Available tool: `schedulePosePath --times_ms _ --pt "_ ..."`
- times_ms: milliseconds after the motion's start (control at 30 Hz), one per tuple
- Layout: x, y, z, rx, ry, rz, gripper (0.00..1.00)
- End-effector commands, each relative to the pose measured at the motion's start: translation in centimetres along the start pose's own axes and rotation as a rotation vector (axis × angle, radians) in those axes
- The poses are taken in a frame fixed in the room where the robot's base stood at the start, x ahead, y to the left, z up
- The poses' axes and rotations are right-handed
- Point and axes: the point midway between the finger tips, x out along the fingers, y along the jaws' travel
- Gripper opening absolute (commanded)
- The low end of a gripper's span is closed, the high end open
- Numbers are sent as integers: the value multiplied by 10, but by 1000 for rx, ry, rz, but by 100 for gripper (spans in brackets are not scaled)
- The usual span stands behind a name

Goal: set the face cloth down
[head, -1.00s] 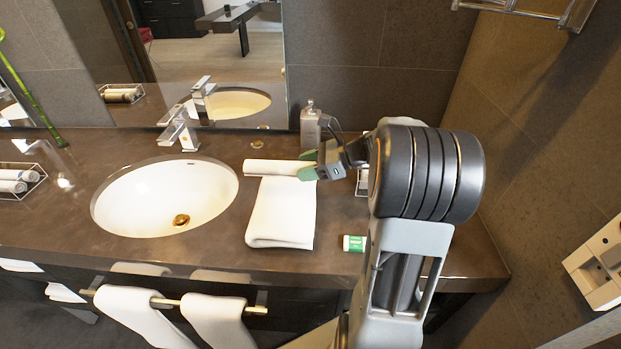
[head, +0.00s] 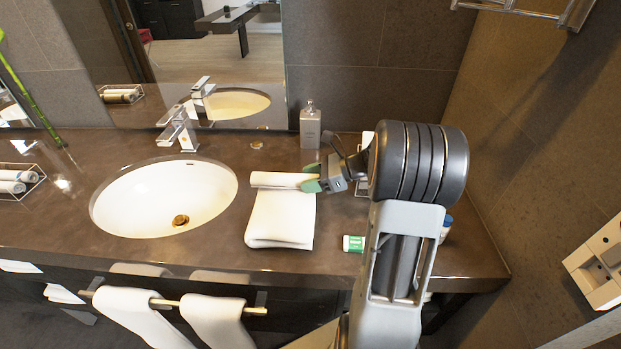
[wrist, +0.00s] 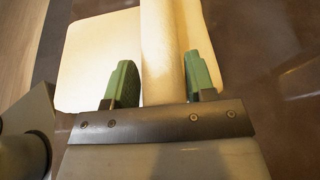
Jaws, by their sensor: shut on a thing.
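The face cloth (head: 280,180) is a white roll, and my gripper (head: 313,179) is shut on its right end. In the wrist view the roll (wrist: 162,60) runs away from me between the two green fingers (wrist: 160,85). A white folded towel (head: 280,220) lies flat on the counter. The roll is over the towel's back end, lying crosswise. I cannot tell whether it touches the towel or hangs just above it. The towel (wrist: 100,65) also shows beneath the roll in the wrist view.
The sink (head: 150,200) is left of the towel. A soap bottle (head: 310,126) stands behind my gripper. A small green and white box (head: 353,243) lies right of the towel. A wire tray (head: 38,177) with rolled cloths is at far left. White towels (head: 220,318) hang in front.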

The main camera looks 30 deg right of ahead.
Motion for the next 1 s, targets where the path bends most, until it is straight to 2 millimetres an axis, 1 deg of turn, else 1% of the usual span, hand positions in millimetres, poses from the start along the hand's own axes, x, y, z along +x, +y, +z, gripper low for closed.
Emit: schedulePosePath --times_ms 33,300,533,633,767,1000 --pt "1 0 -2 1 0 0 51" --pt "0 0 -1 0 0 0 76" --pt "0 0 0 0 0 0 76" --pt "-4 0 3 -1 0 -1 76" --pt "-23 0 3 -1 0 -4 76" --pt "-71 -1 2 0 0 -4 76"
